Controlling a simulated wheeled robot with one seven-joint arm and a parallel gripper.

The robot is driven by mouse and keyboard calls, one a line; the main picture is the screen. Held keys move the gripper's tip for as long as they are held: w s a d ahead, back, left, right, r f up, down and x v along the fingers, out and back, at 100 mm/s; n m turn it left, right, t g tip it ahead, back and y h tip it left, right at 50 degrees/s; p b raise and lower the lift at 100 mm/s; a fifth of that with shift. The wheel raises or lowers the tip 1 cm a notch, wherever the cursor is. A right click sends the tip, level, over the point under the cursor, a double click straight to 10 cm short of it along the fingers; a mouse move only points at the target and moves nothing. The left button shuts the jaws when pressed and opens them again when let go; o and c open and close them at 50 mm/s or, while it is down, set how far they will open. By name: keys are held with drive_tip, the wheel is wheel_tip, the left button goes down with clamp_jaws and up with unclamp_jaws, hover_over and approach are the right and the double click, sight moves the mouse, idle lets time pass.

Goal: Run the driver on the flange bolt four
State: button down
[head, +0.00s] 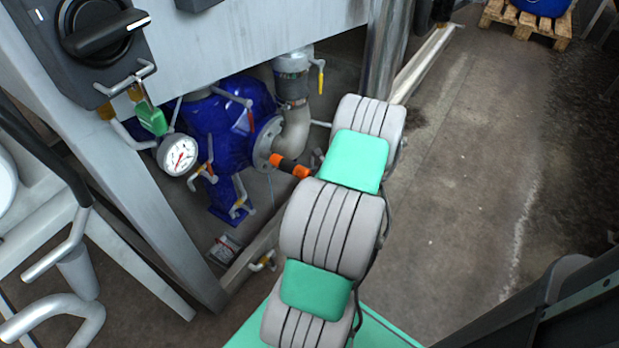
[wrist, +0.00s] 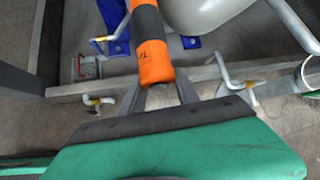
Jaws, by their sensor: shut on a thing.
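An orange and black driver (head: 290,166) points toward the grey pipe flange (head: 263,142) on the blue pump body. The orange body of the driver (wrist: 155,62) fills the middle of the wrist view. My gripper (wrist: 163,90) is shut on its near end. In the head view, my arm hides most of the gripper. The flange bolts are too small to tell apart, and bolt four cannot be picked out.
A steel frame post (head: 150,200) stands farther left. A grey pipe elbow (head: 295,132) rises beside the flange. The concrete floor (head: 450,180) at right is clear.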

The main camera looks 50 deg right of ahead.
drive_tip(key=shift+w+r, duration=0.1)
drive_tip(key=shift+r, duration=0.05)
drive_tip(key=shift+s+d+p, duration=0.2)
drive_tip(key=shift+s+p, duration=0.25)
drive_tip(key=shift+s, duration=1.25)
